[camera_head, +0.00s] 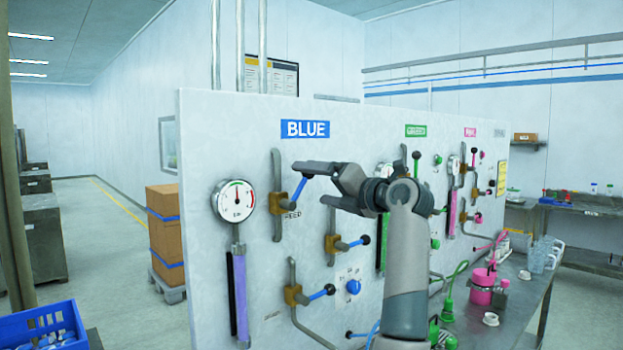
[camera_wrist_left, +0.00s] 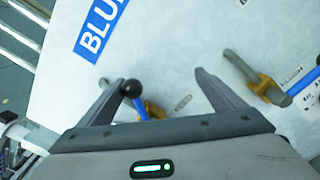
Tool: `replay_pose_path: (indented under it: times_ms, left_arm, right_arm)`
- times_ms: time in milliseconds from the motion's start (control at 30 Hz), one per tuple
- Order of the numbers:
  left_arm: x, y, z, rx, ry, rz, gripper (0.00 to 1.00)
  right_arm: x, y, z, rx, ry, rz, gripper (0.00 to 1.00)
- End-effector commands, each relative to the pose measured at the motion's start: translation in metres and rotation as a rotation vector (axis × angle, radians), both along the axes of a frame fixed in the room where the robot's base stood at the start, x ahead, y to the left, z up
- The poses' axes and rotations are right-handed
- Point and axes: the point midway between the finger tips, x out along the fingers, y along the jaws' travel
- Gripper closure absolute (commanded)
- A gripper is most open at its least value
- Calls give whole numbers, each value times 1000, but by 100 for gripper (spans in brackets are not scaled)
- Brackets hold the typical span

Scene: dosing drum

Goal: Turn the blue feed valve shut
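The blue feed valve (camera_head: 283,201) is on the white panel under the BLUE sign, with a brass body and a FEED label below it. Its blue lever (camera_head: 299,188) slants up and right, its end hidden behind my upper finger. In the left wrist view the lever (camera_wrist_left: 141,107) ends in a black ball knob (camera_wrist_left: 131,88), close beside the left finger. I cannot tell whether they touch. My left gripper (camera_head: 310,183) is open, its fingers apart at the lever; they also show in the wrist view (camera_wrist_left: 162,77). My right gripper is out of view.
A second blue-lever valve (camera_head: 333,244) sits to the lower right and a third (camera_head: 294,295) below. A pressure gauge (camera_head: 235,200) is left of the feed valve. A blue knob (camera_head: 353,286) is lower on the panel. A metal bench (camera_head: 520,300) stands at right.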

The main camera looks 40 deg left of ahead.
Motion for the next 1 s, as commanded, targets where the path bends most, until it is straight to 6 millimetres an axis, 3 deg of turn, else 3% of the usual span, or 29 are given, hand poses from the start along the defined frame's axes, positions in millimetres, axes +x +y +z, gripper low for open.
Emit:
replay_pose_path:
  times_ms: [633,1000]
  left_arm:
    - [6,-1,-10,-1,1,0,12]
    - [11,-1,-28,-2,0,-1,12]
  right_arm:
    - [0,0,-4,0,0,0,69]
    - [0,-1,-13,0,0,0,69]
